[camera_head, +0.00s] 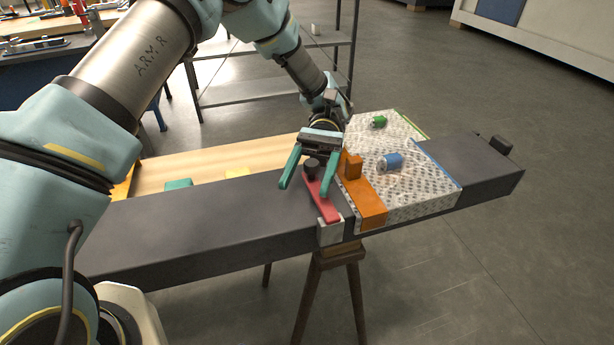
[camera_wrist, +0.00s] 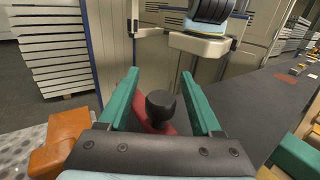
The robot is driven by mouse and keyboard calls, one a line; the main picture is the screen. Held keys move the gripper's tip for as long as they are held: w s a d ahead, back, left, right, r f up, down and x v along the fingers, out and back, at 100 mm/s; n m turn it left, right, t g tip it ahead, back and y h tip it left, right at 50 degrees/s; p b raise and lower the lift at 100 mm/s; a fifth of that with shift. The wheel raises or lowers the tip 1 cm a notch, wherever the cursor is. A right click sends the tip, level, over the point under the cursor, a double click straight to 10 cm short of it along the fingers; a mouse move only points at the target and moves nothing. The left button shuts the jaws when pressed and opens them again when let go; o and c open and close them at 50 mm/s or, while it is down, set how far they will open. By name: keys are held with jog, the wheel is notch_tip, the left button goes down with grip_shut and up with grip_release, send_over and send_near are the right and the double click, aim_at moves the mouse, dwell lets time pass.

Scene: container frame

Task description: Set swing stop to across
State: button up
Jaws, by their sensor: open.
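The swing stop appears to be a red bar (camera_head: 328,207) with a black knob (camera_head: 311,166), on top of a long dark beam. In the head view the bar runs across the beam's width, its near end by a light grey block (camera_head: 331,233) at the front edge. My gripper (camera_head: 305,190) has green fingers and is open over the bar. In the wrist view the knob (camera_wrist: 160,104) stands between the spread fingers (camera_wrist: 160,74), touching neither as far as I can see.
An orange piece with a raised block (camera_head: 352,166) sits just right of the bar. The dark beam (camera_head: 190,225) is clear to the left. A metal shelf (camera_head: 250,90) stands behind.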

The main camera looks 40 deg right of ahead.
jog(key=shift+r, duration=0.1)
notch_tip(320, 180, up, 10)
jog(key=p, duration=0.6)
jog(key=shift+p, duration=0.35)
